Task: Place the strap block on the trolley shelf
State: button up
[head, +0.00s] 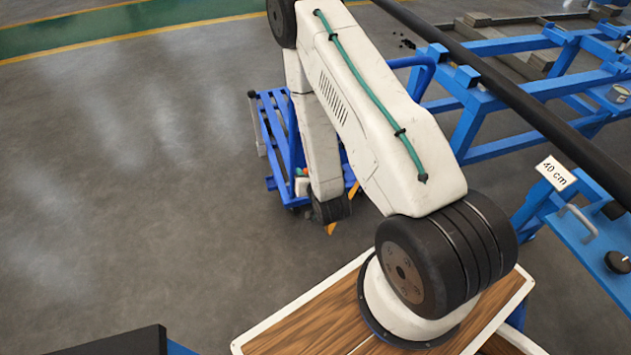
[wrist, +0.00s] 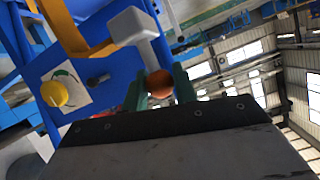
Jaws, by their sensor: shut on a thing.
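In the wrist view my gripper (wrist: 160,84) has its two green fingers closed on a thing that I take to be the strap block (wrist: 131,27). It has a pale grey block-shaped head on a stem, and a round orange part sits between the fingers. The fingers hide some of it. In the head view the blue trolley (head: 272,128) stands on the floor behind my arm, with a slatted shelf on its left. My arm reaches down over its right side and hides much of it. Small orange and pale bits show there; I cannot tell block from gripper.
A yellow knob (wrist: 53,93) on a white plate is on a blue panel in the wrist view, beside a yellow-orange bar (wrist: 85,48). Blue frames (head: 480,110) carrying a long dark pipe (head: 520,90) stand at right. The floor (head: 120,180) left of the trolley is clear.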

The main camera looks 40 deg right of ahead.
jog(key=s+d+f+m+h, duration=0.1)
jog(key=s+d+f+h, duration=0.1)
jog(key=s+d+f, duration=0.3)
jog(key=shift+m+g, duration=0.3)
jog(key=shift+s+d+x, duration=0.2)
jog(key=shift+d+x, duration=0.25)
jog(key=shift+x, duration=2.15)
jog(key=shift+s+d+x, duration=0.15)
jog(key=shift+d+x, duration=0.3)
jog(key=shift+x, duration=2.15)
jog(key=shift+s+d+x, duration=0.2)
jog(key=shift+d+x, duration=0.25)
jog(key=shift+x, duration=2.1)
jog(key=shift+f, duration=0.1)
jog(key=o, duration=1.1)
